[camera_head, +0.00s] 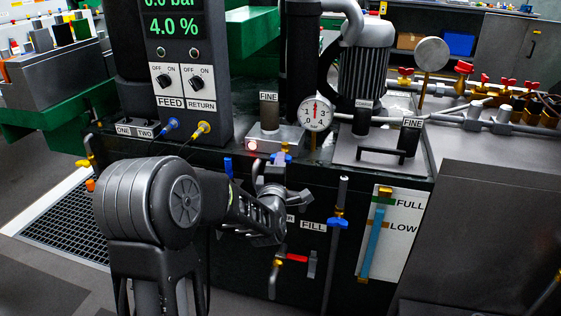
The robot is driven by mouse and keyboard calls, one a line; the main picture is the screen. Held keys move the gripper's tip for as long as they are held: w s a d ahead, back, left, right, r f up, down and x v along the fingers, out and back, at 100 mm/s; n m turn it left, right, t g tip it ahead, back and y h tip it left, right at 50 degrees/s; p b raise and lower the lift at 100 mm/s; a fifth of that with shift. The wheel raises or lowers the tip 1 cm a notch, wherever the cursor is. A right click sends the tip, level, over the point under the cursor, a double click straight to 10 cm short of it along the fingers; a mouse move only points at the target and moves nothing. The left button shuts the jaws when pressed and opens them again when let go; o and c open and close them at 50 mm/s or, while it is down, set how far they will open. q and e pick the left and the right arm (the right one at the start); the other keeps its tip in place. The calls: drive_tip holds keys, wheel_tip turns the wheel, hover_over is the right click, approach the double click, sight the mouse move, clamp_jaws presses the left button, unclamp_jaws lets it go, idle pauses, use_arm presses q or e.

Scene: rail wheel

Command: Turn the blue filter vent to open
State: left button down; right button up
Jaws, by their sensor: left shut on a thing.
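My left gripper (274,168) is at the front edge of the dark machine cabinet, its fingers pointing up. My right gripper is not in view.
A blue valve handle (338,222) is on the pipe beside the "FILL" label. A red handle (297,258) is lower down. A round dial (315,113) and a lit red lamp (251,145) are close by. The level gauge (375,235) stands to the right.

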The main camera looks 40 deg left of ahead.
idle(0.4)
use_arm(q)
drive_tip(key=n+b, duration=0.4)
drive_tip(key=b, duration=0.1)
drive_tip(key=shift+h, duration=0.3)
idle(0.4)
drive_tip(key=shift+b, duration=0.3)
